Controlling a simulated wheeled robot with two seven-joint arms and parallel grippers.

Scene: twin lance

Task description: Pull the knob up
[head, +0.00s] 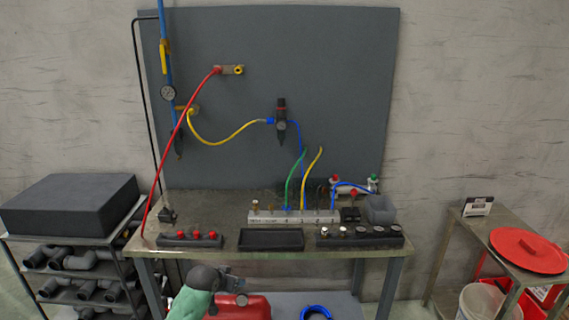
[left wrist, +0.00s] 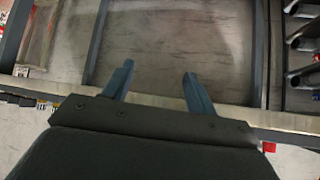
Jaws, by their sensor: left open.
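A dark regulator (head: 281,125) hangs on the grey board in the head view. Its knob (head: 281,104) is at the top, dark with a red band, and a round gauge sits lower on the body. My left arm comes in low in front of the bench, well below and left of the regulator. My left gripper (left wrist: 158,85) shows in the left wrist view with two blue-grey fingers spread apart and nothing between them. The regulator is not seen in that view. My right gripper is in neither view.
The bench (head: 215,215) below the board carries a manifold (head: 293,216) with coloured hoses, and black trays along its front edge. A red hose (head: 180,137) slants from the board to the bench. A pipe rack stands left, a side table (head: 480,236) right.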

